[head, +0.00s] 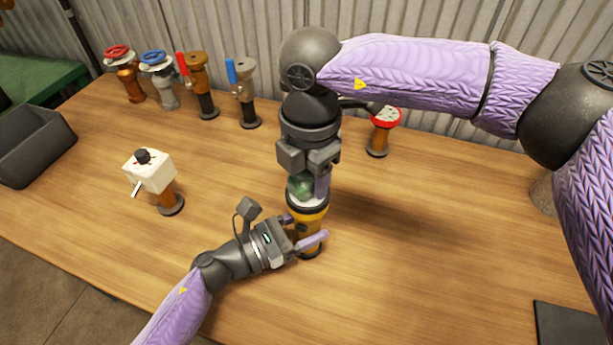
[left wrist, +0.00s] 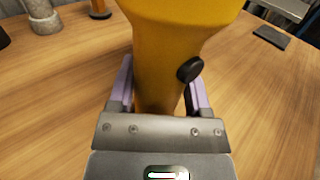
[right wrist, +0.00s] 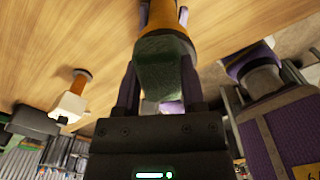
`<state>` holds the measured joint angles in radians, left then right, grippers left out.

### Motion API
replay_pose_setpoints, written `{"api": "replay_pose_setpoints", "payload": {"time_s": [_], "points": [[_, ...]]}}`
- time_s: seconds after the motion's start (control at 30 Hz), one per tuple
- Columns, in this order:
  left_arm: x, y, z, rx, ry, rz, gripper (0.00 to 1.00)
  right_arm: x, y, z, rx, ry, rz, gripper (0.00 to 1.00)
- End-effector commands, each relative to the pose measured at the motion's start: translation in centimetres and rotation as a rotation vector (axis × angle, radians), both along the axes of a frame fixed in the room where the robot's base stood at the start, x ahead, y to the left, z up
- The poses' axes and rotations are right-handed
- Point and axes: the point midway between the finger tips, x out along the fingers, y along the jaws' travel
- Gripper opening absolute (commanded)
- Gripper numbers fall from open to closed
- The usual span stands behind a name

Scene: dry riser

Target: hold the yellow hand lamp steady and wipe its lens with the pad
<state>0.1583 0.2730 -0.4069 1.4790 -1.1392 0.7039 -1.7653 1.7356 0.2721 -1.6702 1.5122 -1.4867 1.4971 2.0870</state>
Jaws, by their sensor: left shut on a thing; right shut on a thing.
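The yellow hand lamp (head: 312,218) stands upright on the table with its dark-rimmed lens end up. Its yellow body and black button show in the left wrist view (left wrist: 178,40). My left gripper (head: 300,230) is shut on the lamp's body from the side, one finger on each side. My right gripper (head: 308,188) points down from above, shut on the green pad (head: 298,187). The pad is at the lens and also shows in the right wrist view (right wrist: 165,78). Whether it presses on the glass is hidden; part of the pale lens shows beneath it.
Several valves stand along the back, including a red-wheeled one (head: 118,52) and a blue-wheeled one (head: 157,60). A white block on a brown stand (head: 150,172) is at left. A red-rimmed gauge (head: 386,118) stands behind right. A grey bin (head: 35,148) is far left. The table's right is mostly clear.

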Motion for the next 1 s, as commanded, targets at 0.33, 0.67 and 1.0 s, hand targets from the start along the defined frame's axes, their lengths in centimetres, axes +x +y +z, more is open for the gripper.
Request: {"api": "replay_pose_setpoints", "payload": {"time_s": [0.33,0.67,1.0], "points": [[0.0,0.0,0.0,0.000,-0.001,0.000,0.00,0.2,1.1,0.0,-0.001,0.002,0.001,0.00],[0.0,0.0,0.0,-0.001,0.000,0.000,0.00,-1.6,1.1,-0.1,-0.001,0.002,-0.001,0.00],[0.0,0.0,0.0,0.000,-0.001,0.000,0.00,-0.1,0.0,-0.1,-0.002,0.001,-0.002,0.00]]}}
